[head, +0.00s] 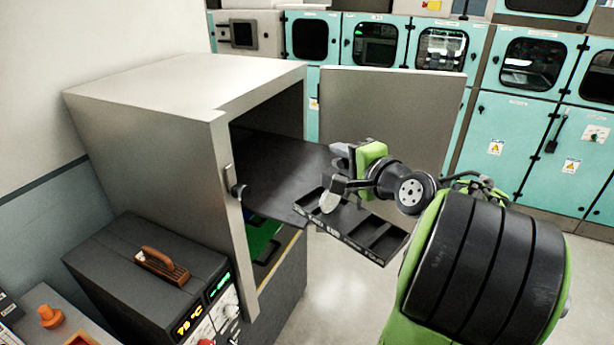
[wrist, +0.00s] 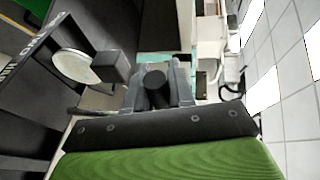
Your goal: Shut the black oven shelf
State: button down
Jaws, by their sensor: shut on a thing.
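The black oven shelf (head: 285,180) is slid out of the grey oven (head: 150,95) through its open front. Its outer end is a divided black tray part (head: 375,238) with pale lettering on the front edge, sticking out over the floor. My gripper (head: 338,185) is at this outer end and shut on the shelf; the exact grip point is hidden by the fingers. A pale oval piece (head: 329,203) shows beside the fingertips. In the wrist view, the lettered shelf edge (wrist: 35,50) runs along the left, beside the pale disc (wrist: 74,65).
The oven door (head: 390,110) stands open behind my gripper. A dark instrument box with an orange handle (head: 163,265) stands left of the oven opening. Teal cabinets (head: 520,110) line the back. The floor (head: 335,270) below the shelf is clear.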

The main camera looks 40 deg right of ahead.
aim_at(299, 185)
jog(key=i+l, duration=0.15)
jog(key=i, duration=0.35)
jog(key=i+l, duration=0.15)
jog(key=i, duration=0.35)
